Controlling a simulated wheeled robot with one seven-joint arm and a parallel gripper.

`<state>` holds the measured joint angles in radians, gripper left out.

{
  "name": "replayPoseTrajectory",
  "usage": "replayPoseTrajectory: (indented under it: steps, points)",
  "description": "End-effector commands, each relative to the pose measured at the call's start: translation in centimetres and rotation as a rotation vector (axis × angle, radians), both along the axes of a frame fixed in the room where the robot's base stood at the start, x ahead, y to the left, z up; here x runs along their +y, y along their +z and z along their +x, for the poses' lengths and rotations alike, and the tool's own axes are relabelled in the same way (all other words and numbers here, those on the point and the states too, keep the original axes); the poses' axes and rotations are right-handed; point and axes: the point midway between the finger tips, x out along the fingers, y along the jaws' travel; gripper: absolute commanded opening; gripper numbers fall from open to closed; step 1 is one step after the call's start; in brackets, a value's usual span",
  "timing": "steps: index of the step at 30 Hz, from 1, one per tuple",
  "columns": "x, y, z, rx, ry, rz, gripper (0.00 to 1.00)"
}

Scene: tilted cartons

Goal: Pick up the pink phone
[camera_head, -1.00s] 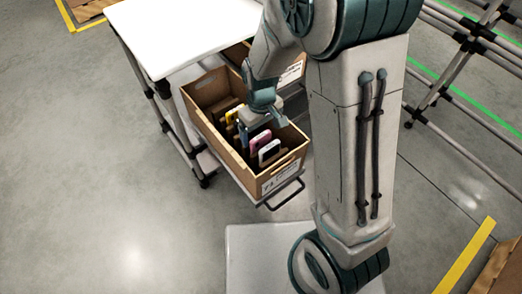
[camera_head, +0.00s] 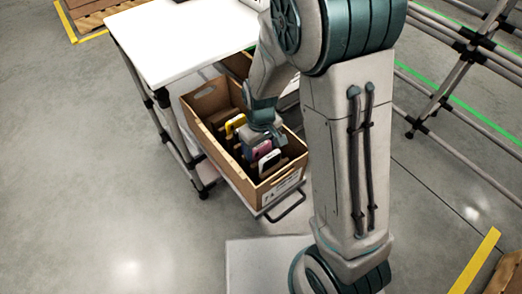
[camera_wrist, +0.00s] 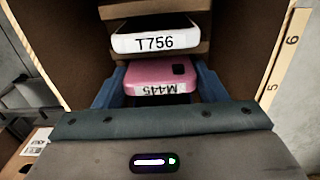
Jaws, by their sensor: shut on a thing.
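The pink phone (camera_wrist: 160,75) stands in a slot of the brown carton, labelled M445, seen upside down in the wrist view. My gripper (camera_wrist: 155,88) has its blue fingers on both sides of the phone and is shut on it. In the head view the pink phone (camera_head: 262,149) shows partly, with my gripper (camera_head: 266,140) over it. The phone is still inside the carton (camera_head: 279,188); its lower part is hidden.
A white phone labelled T756 (camera_wrist: 155,40) stands in the slot beside the pink one; it also shows in the head view (camera_head: 269,160). A yellow item (camera_head: 235,124) stands further back in the carton. Carton walls rise close on both sides. A white table (camera_head: 180,38) stands behind.

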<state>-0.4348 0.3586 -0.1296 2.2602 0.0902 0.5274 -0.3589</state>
Motion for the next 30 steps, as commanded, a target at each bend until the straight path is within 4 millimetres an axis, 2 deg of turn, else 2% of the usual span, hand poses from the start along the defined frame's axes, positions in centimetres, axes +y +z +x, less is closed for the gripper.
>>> replayPoseTrajectory:
  steps: [8,21,30]
  points:
    - [0.0,3.3,0.1,-0.003,-0.001,0.002,0.45]
    - [0.0,12.0,0.1,-0.005,0.0,0.002,0.45]
    - [0.0,16.7,0.1,-0.002,-0.001,0.002,0.45]
